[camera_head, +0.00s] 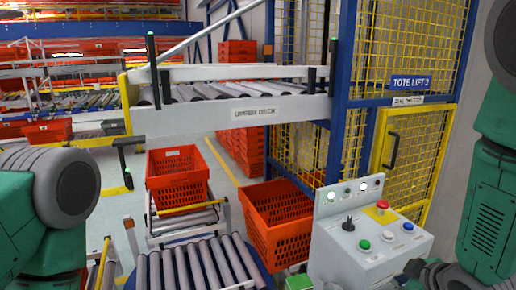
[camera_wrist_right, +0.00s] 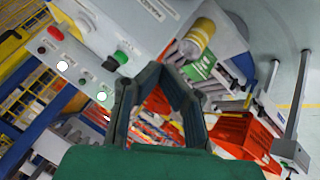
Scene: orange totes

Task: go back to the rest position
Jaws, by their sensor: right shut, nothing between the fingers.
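My right gripper (camera_head: 418,268) shows partly at the bottom right of the head view, beside the right end of the grey control box (camera_head: 368,243). In the right wrist view my right gripper (camera_wrist_right: 160,72) is shut, its two dark fingers meeting at the tips with nothing between them. The control box (camera_wrist_right: 84,57) lies beyond and to the left of the fingers there. I cannot tell whether the gripper touches the box. My left arm comes in at the left edge of the head view; its gripper is out of view.
Orange totes (camera_head: 177,176) and (camera_head: 275,222) stand by the roller conveyor (camera_head: 195,264). An upper deck (camera_head: 235,113) crosses behind them. A yellow mesh cage (camera_head: 418,150) stands at the right. A yellow cylinder (camera_wrist_right: 199,37) shows past the fingers.

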